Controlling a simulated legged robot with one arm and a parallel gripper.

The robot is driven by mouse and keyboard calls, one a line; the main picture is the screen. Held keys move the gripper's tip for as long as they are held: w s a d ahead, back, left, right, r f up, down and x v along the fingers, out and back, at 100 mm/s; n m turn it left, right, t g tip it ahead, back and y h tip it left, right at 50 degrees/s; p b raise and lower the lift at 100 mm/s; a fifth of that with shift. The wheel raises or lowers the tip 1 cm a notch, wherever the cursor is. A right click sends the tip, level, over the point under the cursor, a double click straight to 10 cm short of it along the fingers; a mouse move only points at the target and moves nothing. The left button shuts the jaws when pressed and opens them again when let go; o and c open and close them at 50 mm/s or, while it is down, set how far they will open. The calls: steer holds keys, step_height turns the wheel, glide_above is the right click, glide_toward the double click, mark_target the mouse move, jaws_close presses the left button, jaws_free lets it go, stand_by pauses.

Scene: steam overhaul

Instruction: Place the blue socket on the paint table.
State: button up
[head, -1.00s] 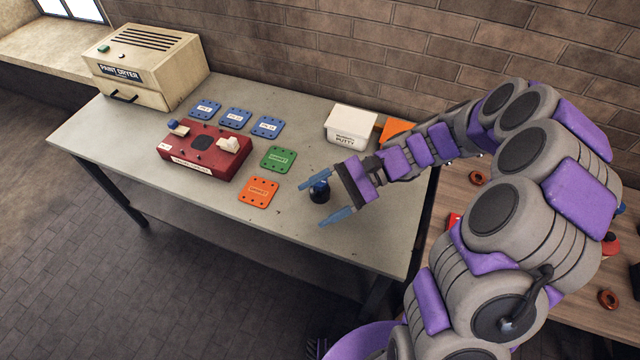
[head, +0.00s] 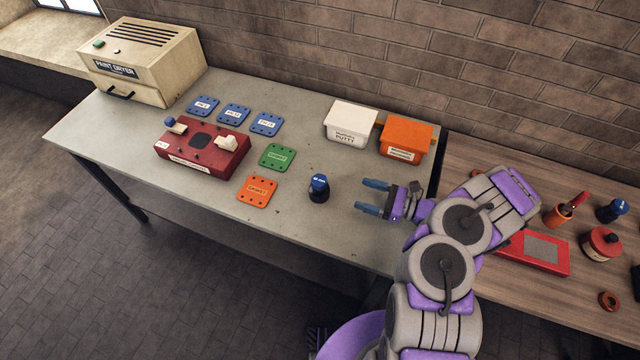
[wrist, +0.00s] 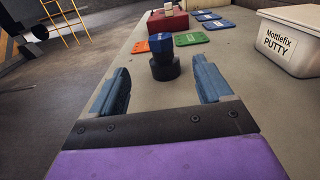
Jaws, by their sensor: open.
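The blue socket (head: 319,187) has a blue top and a dark, wider base. It stands upright on the grey paint table (head: 225,225), right of the orange plate. My gripper (head: 371,196) is open and empty, to the right of the socket with its fingers pointing toward it and a clear gap between. In the wrist view the socket (wrist: 161,56) shows ahead, between and beyond the two blue fingers of my gripper (wrist: 163,85). Nothing touches the socket.
A white putty box (head: 351,125) and an orange box (head: 405,139) stand at the table's back right. A red fixture (head: 202,148), blue, green and orange plates (head: 257,191) and a paint dryer (head: 145,65) lie further left. A wooden bench (head: 530,180) adjoins on the right.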

steer(key=shift+d+f, duration=0.1)
steer(key=shift+f, duration=0.2)
steer(key=shift+w+a, duration=0.2)
steer(key=shift+a, duration=0.1)
steer(key=b, duration=0.3)
glide_toward(314, 178)
steer(key=x, duration=0.4)
steer(key=shift+w+a+f, duration=0.2)
steer(key=shift+a+f, duration=0.1)
steer(key=shift+b+x, duration=0.5)
steer(key=shift+x, duration=2.25)
steer(key=shift+r, duration=0.1)
steer(key=shift+c, duration=0.4)
jaws_close()
steer(key=shift+r, duration=0.1)
